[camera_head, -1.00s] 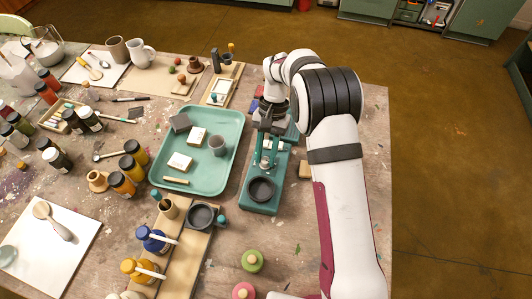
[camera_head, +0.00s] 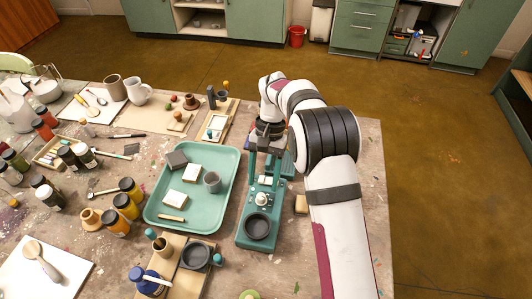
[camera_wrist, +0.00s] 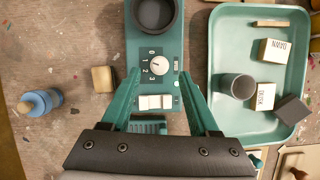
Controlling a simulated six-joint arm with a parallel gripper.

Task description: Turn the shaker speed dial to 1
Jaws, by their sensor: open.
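The teal shaker (camera_head: 246,222) stands on the table right of the tray, a round dark cup holder (camera_head: 257,227) at its near end. A white rocker switch (camera_wrist: 155,102) sits below the dial in that view. My gripper (camera_wrist: 158,74) is open, its teal fingers on either side of the dial, apart from it. Their height above the panel is unclear.
A teal tray (camera_head: 228,160) with blocks and a grey cup (camera_head: 212,182) lies just left of the shaker. A small wooden block (camera_head: 301,204) is on its right. A blue bottle (camera_wrist: 40,103) shows in the wrist view. The table's right side is mostly clear.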

